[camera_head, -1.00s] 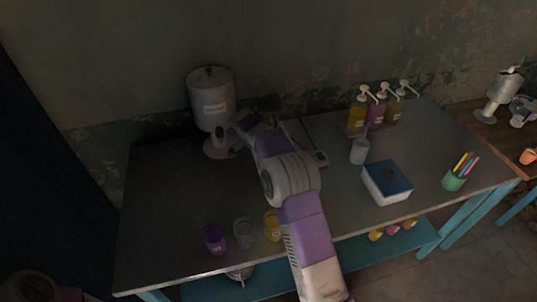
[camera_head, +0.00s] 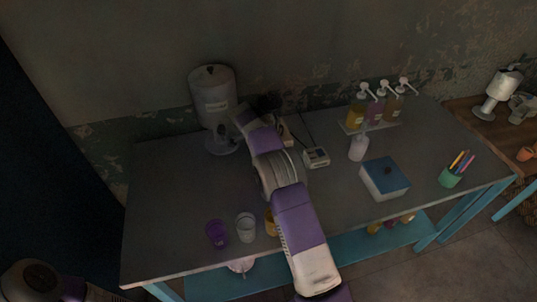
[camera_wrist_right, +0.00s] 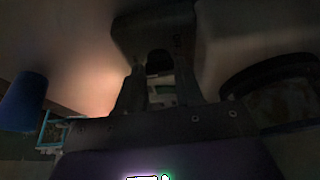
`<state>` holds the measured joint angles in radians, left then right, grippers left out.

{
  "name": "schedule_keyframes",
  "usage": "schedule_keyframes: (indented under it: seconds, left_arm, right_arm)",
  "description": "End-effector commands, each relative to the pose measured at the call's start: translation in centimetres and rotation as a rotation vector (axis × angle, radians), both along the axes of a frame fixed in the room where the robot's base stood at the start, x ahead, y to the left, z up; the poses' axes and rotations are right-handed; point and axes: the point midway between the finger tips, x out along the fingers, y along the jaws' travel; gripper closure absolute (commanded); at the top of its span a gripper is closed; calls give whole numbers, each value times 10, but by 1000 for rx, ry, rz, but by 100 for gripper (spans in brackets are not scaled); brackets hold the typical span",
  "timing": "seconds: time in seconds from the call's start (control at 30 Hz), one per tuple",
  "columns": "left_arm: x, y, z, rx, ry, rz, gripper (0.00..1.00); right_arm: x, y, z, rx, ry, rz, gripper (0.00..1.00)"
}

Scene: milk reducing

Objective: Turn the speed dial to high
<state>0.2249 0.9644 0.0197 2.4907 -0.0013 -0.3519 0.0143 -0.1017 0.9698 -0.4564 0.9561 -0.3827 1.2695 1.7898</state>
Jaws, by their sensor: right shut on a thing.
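My right arm reaches over the table to its back, and my right gripper (camera_head: 266,104) is a dark shape near the wall, right of the white tank. In the right wrist view, the dark fingers (camera_wrist_right: 158,88) are shut on a dark rounded thing (camera_wrist_right: 158,62); I cannot tell for sure that it is the speed dial. A pale device part (camera_head: 287,134) shows just right of the wrist, mostly hidden by my arm. A small white box with a dark display (camera_head: 316,157) sits to its right. No dial marking is readable. My left gripper is out of view.
The white tank on a stand (camera_head: 214,100) is close left of the gripper. Purple (camera_head: 217,234) and clear (camera_head: 245,227) cups stand at the front. Pump bottles (camera_head: 377,108), a white bottle (camera_head: 358,148), a blue-lidded box (camera_head: 385,179) and a pen cup (camera_head: 450,177) are at right.

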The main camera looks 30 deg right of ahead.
Motion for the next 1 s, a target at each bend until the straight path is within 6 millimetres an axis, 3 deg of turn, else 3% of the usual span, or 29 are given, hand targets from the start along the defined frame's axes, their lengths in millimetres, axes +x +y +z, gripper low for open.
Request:
schedule_keyframes:
  seconds: [0.03,0.17,0.2,0.67,1.0]
  left_arm:
    - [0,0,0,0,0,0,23]
    - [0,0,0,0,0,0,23]
    - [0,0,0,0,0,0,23]
    - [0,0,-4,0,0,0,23]
    - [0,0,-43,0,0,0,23]
  right_arm:
    - [0,0,0,0,-2,-2,59]
    - [0,0,0,1,-2,-1,39]
    - [0,0,0,1,-1,-1,38]
    - [0,0,-1,2,-2,20,38]
    - [-4,0,-5,3,-3,307,38]
